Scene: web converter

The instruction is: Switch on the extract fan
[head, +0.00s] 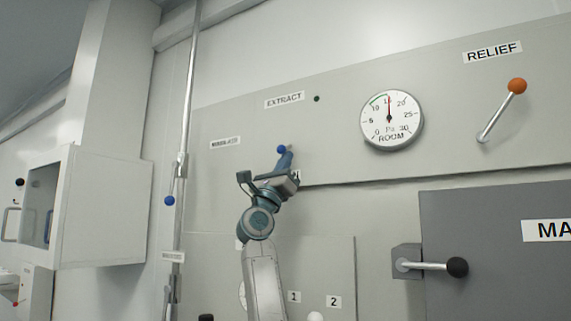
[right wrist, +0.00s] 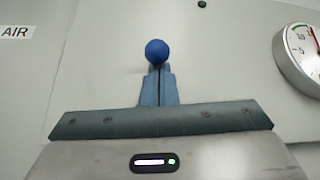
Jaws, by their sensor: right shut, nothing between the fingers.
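The extract fan control is on the grey wall panel under the "EXTRACT" label (head: 284,99). Its blue ball knob (head: 281,149) shows just above the fingertips of my right gripper (head: 287,154). In the right wrist view the blue knob (right wrist: 157,52) stands at the tips of my right gripper (right wrist: 158,70). The fingers are shut with nothing between them; I cannot tell whether they touch the knob. The lever below the knob is hidden by the gripper. A small dark green lamp (head: 317,98) sits right of the label. My left gripper is not in view.
A round room-pressure gauge (head: 391,119) is right of the gripper. The relief lever with an orange knob (head: 517,86) is farther right. A black-knobbed handle (head: 457,267) sticks out at lower right. A vertical pipe (head: 187,120) and an open white box (head: 100,210) stand left.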

